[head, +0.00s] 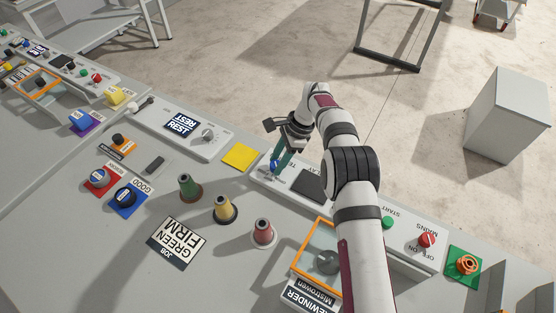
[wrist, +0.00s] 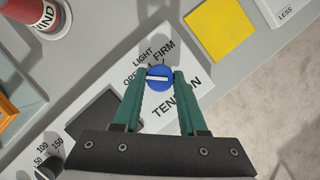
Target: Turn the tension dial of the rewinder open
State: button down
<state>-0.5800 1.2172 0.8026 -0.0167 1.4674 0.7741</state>
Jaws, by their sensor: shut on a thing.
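The tension dial is a round blue knob (wrist: 159,85) with a white bar, on a white panel marked OPEN, LIGHT, FIRM and TENSION (wrist: 185,97). In the wrist view the white bar lies nearly level; which end is the pointer is not clear. My gripper (wrist: 160,77) has its green fingers on either side of the knob, shut on it. In the head view my gripper (head: 279,166) reaches down to the blue dial (head: 274,164) at the left end of the rewinder panel (head: 404,251). The fingers partly cover the knob there.
A yellow pad (head: 240,157) lies left of the panel. Green, yellow and red cones (head: 263,234) stand nearby, with a JOB GREEN FIRM card (head: 177,243). A dark screen (head: 311,186) is beside the dial. An orange-framed window (head: 318,248) and red switch (head: 427,240) lie further right.

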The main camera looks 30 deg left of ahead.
dwell(0.3)
jog(key=shift+c, duration=2.2)
grip_release()
jog(key=v, duration=1.2)
jog(key=shift+s, duration=0.15)
